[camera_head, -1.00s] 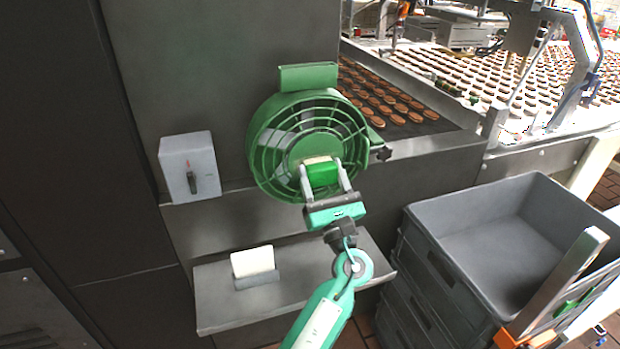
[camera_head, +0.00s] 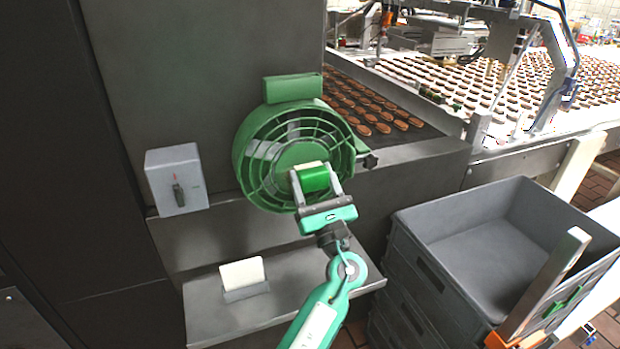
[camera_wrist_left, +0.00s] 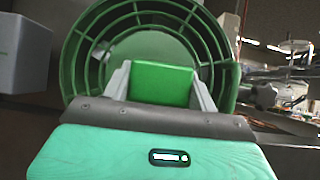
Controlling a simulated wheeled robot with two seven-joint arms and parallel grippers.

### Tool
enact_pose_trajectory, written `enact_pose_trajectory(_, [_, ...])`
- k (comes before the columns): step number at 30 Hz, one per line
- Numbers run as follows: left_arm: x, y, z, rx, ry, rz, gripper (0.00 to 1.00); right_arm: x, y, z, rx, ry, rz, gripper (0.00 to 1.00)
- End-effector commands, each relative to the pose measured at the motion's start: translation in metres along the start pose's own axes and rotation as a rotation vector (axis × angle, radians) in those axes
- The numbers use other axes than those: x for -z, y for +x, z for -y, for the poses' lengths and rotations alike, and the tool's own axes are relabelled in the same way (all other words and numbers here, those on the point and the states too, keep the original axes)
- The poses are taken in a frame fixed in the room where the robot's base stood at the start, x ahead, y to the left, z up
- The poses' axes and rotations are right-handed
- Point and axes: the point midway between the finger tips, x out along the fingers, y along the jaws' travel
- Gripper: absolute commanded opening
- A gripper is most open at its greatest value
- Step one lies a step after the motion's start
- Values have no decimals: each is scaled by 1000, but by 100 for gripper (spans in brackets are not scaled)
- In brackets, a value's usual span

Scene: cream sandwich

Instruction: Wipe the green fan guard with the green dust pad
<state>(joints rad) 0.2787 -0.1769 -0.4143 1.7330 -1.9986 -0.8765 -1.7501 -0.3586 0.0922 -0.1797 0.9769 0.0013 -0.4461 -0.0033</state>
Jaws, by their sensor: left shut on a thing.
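The green fan guard (camera_head: 294,152) is a round slatted cage on the grey machine wall, left of centre in the head view. It also fills the upper part of the left wrist view (camera_wrist_left: 150,44). My left gripper (camera_head: 317,186) is shut on the green dust pad (camera_head: 315,179), a small green block with a pale far edge. The pad also shows between the fingers in the left wrist view (camera_wrist_left: 161,84). The pad is in front of the guard's lower right part. I cannot tell whether it touches the slats.
A grey switch box (camera_head: 177,180) is on the wall to the left. Below is a metal shelf (camera_head: 310,277) with a white card (camera_head: 242,272) in a grey holder. Grey stacked crates (camera_head: 425,262) stand at right. A conveyor with biscuits (camera_head: 372,117) runs behind.

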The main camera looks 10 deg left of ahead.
Motion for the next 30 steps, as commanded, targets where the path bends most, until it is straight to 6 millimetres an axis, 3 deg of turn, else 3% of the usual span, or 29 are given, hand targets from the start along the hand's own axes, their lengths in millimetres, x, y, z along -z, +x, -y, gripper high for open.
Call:
enact_pose_trajectory(1, [11,-12,-2,2,-5,-15,34,-1,14,0,-2,-3,2,36])
enact_pose_trajectory(30, [12,-10,-57,6,0,-12,34,0,-6,-2,-2,-1,5,36])
